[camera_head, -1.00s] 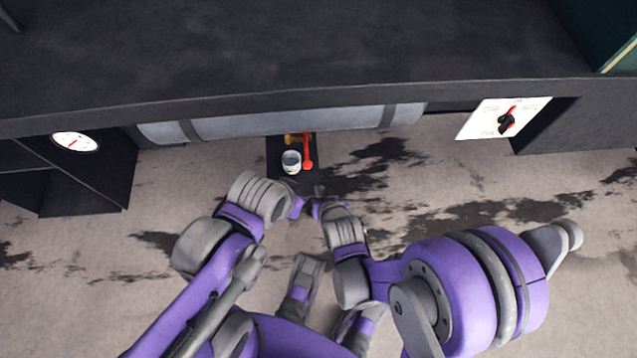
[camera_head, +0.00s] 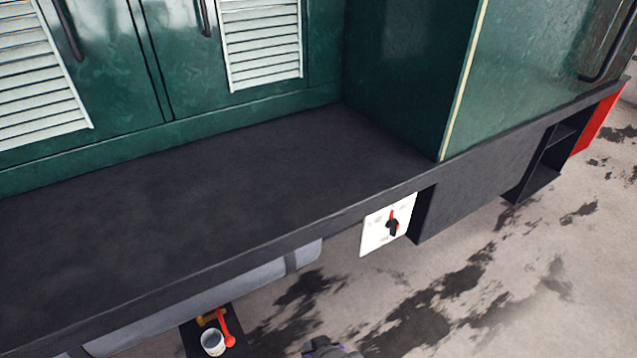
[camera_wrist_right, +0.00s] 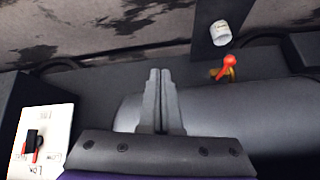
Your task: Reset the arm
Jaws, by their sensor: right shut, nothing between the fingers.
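My right gripper (camera_head: 322,346) shows only partly at the bottom edge of the head view, over the stained floor. In the right wrist view its two fingers (camera_wrist_right: 158,100) are together and empty, in front of the grey cylinder (camera_wrist_right: 225,125) and dark side of the tram. My left gripper is in neither current view.
A black plate carries a white cup (camera_head: 212,342) and a red-handled lever (camera_head: 227,328) on a brass fitting. A white panel (camera_head: 388,224) with a red and black rotary switch is on the tram's side, below the dark ledge (camera_head: 200,215). Floor to the right is open.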

